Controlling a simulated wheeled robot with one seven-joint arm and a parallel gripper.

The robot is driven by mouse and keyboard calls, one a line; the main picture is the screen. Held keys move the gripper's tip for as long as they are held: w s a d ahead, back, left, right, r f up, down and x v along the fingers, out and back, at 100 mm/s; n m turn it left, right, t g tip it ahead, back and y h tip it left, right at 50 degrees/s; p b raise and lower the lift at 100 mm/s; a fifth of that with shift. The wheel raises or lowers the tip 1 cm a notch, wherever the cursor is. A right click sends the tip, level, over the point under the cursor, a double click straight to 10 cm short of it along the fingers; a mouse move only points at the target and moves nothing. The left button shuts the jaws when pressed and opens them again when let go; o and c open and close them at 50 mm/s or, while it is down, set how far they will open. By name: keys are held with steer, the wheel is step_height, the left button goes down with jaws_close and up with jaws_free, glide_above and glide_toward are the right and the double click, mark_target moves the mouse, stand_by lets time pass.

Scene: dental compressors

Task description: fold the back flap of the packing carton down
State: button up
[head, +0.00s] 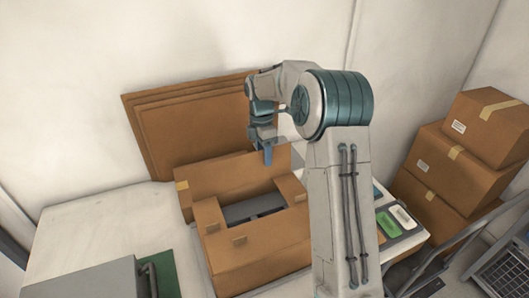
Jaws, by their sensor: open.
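The brown packing carton (258,252) stands open in the middle of the table. Its back flap (225,173) stands up behind the opening, with a piece of yellow tape at its left end. The left side flap (208,214) and right side flap (290,188) look folded inward, leaving a gap between them. A dark grey object (248,210) shows inside the gap. My gripper (268,156) is open, with blue fingertips pointing down at the right part of the back flap's top edge. I cannot tell whether it touches the flap. My arm hides the carton's right side.
Flat brown cardboard sheets (190,118) lean on the wall behind the carton. A grey box (95,282) and a green mat (163,272) are at front left. A tray with green and white items (395,222) lies right of my arm. Stacked closed cartons (458,160) stand farther right.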

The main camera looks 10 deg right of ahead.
steer(key=shift+f, duration=0.2)
jaws_close()
